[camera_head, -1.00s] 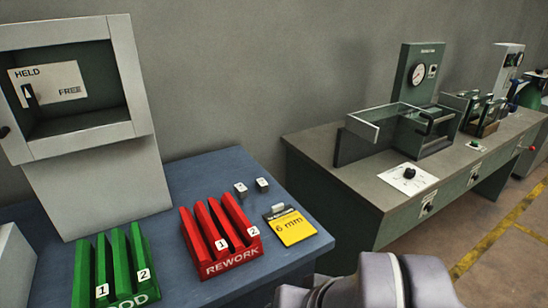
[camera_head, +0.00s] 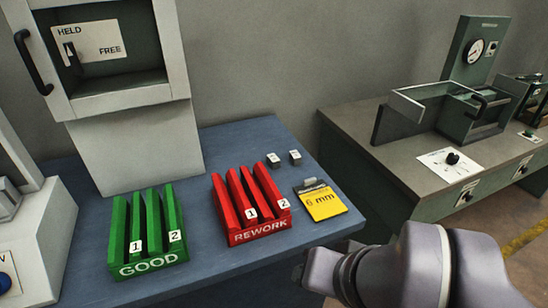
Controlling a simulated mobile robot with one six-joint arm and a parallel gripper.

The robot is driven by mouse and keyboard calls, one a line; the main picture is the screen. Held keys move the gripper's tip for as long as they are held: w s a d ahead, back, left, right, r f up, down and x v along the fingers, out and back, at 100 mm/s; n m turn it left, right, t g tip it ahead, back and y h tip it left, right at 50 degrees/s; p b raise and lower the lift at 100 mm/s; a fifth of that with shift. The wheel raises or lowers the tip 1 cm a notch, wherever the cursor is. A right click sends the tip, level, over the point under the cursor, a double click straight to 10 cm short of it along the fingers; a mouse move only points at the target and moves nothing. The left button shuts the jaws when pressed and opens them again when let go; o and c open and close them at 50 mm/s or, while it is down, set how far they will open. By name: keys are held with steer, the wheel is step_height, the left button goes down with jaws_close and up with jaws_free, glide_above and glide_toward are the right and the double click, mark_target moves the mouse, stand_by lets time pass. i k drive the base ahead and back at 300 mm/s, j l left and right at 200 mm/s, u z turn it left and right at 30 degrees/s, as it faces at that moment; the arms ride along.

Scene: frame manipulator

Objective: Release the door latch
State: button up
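The door latch is a small black lever (camera_head: 72,54) on a white plate (camera_head: 98,40) marked HELD and FREE. The plate is inside the recess of a grey-white cabinet (camera_head: 130,140) at upper left. The lever is at the HELD end of the plate. A black bar handle (camera_head: 32,62) is on the left side of the cabinet's frame. Grey links of my arm show at lower right, well away from the latch. My gripper is not in view.
On the blue table (camera_head: 225,270) stand a green GOOD rack (camera_head: 150,268), a red REWORK rack (camera_head: 262,231), two small blocks and a yellow 6 mm tag (camera_head: 324,204). A white machine (camera_head: 38,250) stands at left. A grey-green bench (camera_head: 400,165) with fixtures is at right.

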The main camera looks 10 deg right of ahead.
mark_target(74, 57)
steer(key=u, duration=1.25)
